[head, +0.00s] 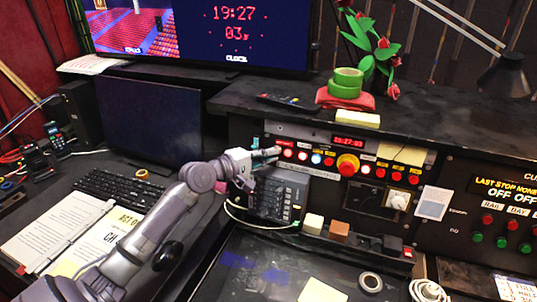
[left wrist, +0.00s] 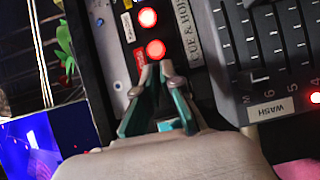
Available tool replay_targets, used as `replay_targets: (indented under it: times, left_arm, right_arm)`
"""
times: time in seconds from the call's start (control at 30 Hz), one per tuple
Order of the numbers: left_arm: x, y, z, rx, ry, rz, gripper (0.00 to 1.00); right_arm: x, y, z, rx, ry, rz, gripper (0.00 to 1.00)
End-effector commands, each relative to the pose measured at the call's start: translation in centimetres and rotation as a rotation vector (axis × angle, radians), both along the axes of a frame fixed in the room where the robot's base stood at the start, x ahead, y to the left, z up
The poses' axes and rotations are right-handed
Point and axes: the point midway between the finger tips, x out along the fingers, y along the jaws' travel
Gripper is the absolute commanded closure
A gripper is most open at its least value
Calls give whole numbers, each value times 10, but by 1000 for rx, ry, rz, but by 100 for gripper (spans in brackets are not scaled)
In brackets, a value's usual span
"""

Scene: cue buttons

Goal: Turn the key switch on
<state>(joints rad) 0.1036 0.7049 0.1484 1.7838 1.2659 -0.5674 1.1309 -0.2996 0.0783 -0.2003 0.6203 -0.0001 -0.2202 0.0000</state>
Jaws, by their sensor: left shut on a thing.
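My left gripper (head: 274,152) reaches in from the left to the left end of the button panel (head: 296,131). In the left wrist view its two teal-padded fingers (left wrist: 158,72) converge against the panel, just below a lit red button (left wrist: 155,49) and beside a small red label (left wrist: 140,61). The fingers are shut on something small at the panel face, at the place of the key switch. The fingers cover the key switch, so its turn angle cannot be told. My right gripper is not in view.
A fader box (head: 277,195) sits below the gripper, close to it. A row of lit buttons and a big red knob (head: 347,165) lie to the right. A dark monitor (head: 150,118) and keyboard (head: 120,188) stand at left.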

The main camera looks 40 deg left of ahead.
Motion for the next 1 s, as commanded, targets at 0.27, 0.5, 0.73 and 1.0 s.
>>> replay_targets:
  times: [0.27,0.5,0.73,1.0]
  left_arm:
    - [0,-1,-2,5,4,-2,100]
    - [0,0,-1,3,2,-1,69]
    - [0,0,-1,2,1,0,69]
    - [-27,9,2,4,4,-1,69]
  right_arm:
    - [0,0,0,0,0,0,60]
    - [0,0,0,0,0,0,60]
    - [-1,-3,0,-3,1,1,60]
    - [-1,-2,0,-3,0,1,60]
